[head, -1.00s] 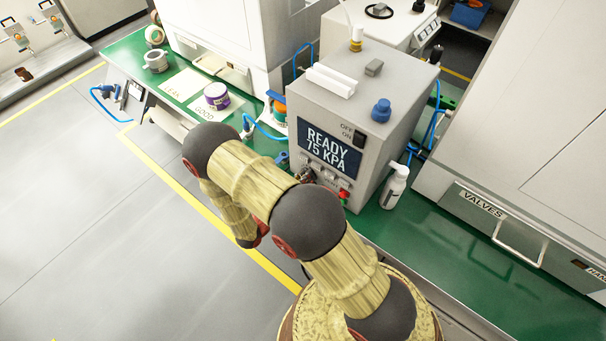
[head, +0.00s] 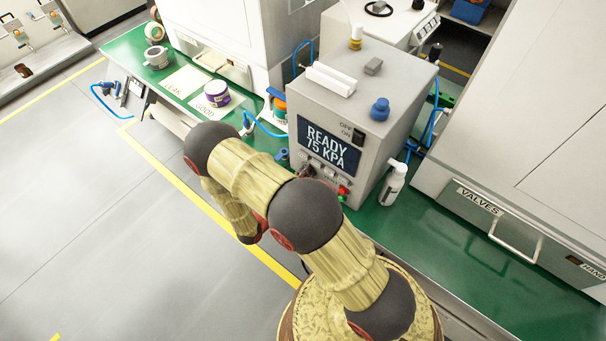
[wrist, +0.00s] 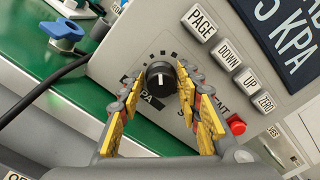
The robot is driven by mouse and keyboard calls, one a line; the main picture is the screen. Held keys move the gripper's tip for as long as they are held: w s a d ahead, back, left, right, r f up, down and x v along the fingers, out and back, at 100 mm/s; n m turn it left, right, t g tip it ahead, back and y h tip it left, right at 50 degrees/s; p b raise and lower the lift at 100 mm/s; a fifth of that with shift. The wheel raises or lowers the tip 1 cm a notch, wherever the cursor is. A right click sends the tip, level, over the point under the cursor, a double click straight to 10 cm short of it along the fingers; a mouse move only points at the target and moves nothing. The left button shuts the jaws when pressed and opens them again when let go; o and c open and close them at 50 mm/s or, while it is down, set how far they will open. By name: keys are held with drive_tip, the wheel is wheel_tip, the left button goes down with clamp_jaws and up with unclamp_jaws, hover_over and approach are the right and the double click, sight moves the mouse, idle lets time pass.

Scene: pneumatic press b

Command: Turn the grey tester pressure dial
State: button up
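The grey tester (head: 385,100) stands on the green bench, and its screen (head: 328,147) reads "READY 75 KPA". Its pressure dial (wrist: 160,76) is a round black knob with a white pointer line, ringed by tick marks on the tester's front, in the wrist view. My gripper (wrist: 158,92) is open, with one yellow finger on each side of the dial. The fingertips look close around the knob, but I cannot tell if they touch it.
Buttons marked PAGE, DOWN, UP and ZERO (wrist: 263,102) sit right of the dial. A red button (wrist: 236,125) is just past the right finger. A blue fitting (wrist: 62,30) with a dark hose lies at upper left.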

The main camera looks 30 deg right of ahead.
drive_tip(key=o, duration=0.3)
drive_tip(key=v, duration=1.2)
drive_tip(key=shift+f, duration=0.1)
idle(0.5)
